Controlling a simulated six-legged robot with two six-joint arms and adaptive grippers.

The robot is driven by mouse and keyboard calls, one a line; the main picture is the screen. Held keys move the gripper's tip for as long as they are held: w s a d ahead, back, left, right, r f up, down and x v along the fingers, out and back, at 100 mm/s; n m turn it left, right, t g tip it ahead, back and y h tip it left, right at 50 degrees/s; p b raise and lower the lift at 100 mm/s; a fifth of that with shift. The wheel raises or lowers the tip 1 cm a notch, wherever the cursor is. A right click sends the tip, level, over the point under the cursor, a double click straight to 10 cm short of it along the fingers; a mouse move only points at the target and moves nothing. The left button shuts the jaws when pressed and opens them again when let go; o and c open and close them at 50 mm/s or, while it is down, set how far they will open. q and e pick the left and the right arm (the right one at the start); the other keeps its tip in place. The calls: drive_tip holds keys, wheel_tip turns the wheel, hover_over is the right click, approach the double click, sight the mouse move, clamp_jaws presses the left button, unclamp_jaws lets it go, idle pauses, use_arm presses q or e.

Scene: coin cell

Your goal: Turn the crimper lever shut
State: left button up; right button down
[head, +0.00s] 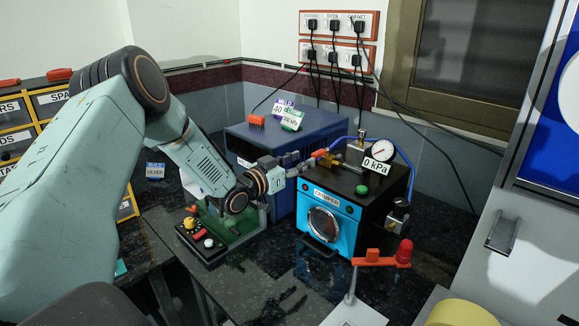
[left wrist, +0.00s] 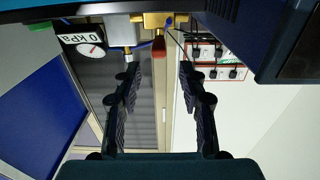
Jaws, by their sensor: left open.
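The crimper (head: 342,228) is a black box with a light blue front, a round window and a name label. On its top are a brass fitting and a lever with a red-orange handle (head: 319,153). My left gripper (head: 306,166) reaches in from the left at the height of the crimper's top, close to the handle. In the left wrist view, which shows the scene upside down, the open fingers (left wrist: 158,75) stand on either side of the red handle (left wrist: 159,47). Whether either finger touches it, I cannot tell. My right gripper is not in view.
A pressure gauge (head: 381,150) marked 0 kPa and a blue hose sit on the crimper. A dark blue box (head: 270,140) stands behind and left. A green-topped device with knobs (head: 208,243) lies below my arm. An orange-topped stand (head: 375,259) stands in front right.

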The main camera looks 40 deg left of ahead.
use_arm(q)
drive_tip(key=shift+s+a, duration=0.15)
drive_tip(key=shift+s, duration=0.75)
drive_tip(key=shift+s+a, duration=0.1)
drive_tip(key=shift+s, duration=0.75)
drive_tip(key=shift+s+f, duration=0.1)
